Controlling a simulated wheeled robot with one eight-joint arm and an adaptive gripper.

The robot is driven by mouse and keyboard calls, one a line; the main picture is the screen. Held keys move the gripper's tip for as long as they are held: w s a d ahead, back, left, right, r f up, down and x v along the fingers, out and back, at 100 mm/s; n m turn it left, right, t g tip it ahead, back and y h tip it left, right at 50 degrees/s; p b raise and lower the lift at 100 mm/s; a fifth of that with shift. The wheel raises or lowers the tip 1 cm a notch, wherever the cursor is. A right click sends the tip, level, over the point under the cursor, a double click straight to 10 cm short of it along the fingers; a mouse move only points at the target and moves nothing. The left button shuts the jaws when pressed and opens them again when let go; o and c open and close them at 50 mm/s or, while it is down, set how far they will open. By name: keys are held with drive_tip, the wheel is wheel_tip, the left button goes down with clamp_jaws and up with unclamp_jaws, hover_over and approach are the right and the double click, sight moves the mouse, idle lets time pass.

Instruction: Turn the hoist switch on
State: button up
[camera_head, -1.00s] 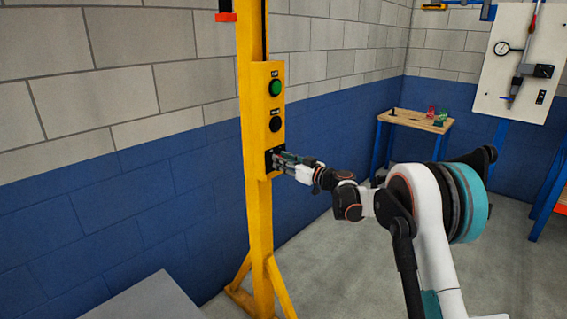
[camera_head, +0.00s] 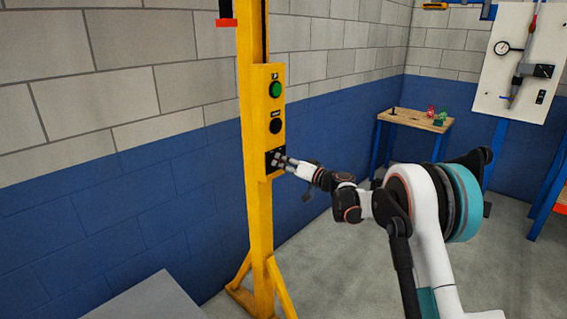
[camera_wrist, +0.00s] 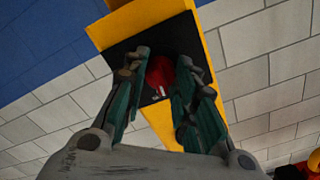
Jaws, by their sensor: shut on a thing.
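The hoist switch is a red knob (camera_wrist: 160,76) on a black plate (camera_wrist: 172,32), seen in the wrist view between my fingers. The plate is at the bottom of the yellow control box (camera_head: 264,100) on a yellow post. My gripper (camera_head: 281,160) reaches the plate from the right in the head view. In the wrist view its two teal-padded fingers (camera_wrist: 163,62) stand on either side of the knob and are shut on it. In the head view the fingers hide the knob. The wrist view is tilted relative to the box.
A green button (camera_head: 275,89) and a black button (camera_head: 275,126) sit above the plate. The post (camera_head: 259,230) stands before a grey and blue block wall. A grey surface (camera_head: 150,302) is at lower left. A small workbench (camera_head: 413,121) stands at the back right.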

drive_tip(key=shift+m, duration=2.3)
drive_tip(key=o, duration=1.1)
drive_tip(key=shift+d, duration=0.1)
drive_tip(key=v, duration=1.2)
